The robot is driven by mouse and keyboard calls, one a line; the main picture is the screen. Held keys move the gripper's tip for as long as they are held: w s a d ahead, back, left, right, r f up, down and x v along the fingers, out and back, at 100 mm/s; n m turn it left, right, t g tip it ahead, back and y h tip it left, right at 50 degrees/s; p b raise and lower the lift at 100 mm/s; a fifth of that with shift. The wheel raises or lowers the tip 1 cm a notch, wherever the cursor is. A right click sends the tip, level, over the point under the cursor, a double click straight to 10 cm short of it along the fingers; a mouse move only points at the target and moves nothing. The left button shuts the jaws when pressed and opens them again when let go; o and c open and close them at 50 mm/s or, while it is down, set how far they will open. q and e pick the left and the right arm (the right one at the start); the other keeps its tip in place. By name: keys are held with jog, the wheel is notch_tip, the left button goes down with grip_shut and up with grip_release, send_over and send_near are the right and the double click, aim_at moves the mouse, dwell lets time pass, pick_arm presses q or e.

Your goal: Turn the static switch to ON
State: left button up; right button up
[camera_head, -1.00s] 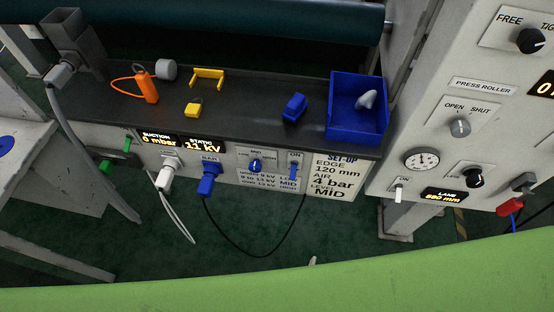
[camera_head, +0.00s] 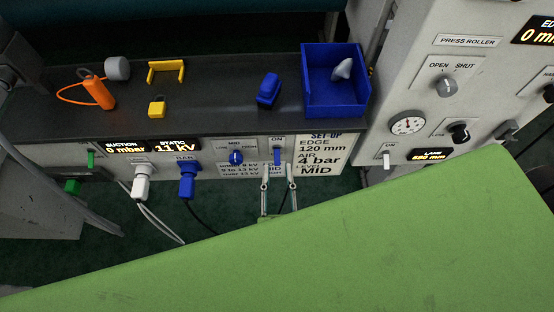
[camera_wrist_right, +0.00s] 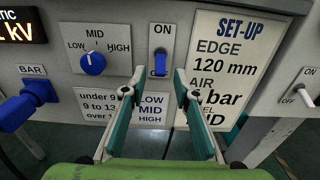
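The static switch (camera_head: 277,156) is a blue lever in a pale plate on the front panel, under an ON label. In the right wrist view the switch (camera_wrist_right: 160,56) hangs downward from its upper part, its lower label partly hidden. My right gripper (camera_head: 279,181) comes up from below in the head view, just under the switch. In the right wrist view my right gripper (camera_wrist_right: 156,86) is open, with one finger either side of the plate's lower end and nothing between them. It appears apart from the lever. My left gripper is not in view.
A blue level knob (camera_wrist_right: 93,62) sits left of the switch, and a set-up sign (camera_wrist_right: 225,70) to its right. A blue plug (camera_head: 187,172) and a white plug (camera_head: 142,180) stick out further left. The shelf above holds a blue bin (camera_head: 309,110) and loose items.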

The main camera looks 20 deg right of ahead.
aim_at(277, 161)
jog(key=x, duration=0.3)
jog(key=shift+w, duration=0.2)
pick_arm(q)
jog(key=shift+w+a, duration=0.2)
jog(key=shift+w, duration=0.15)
pick_arm(e)
jog(key=shift+w+d, duration=0.15)
jog(key=shift+w, duration=0.1)
grip_shut()
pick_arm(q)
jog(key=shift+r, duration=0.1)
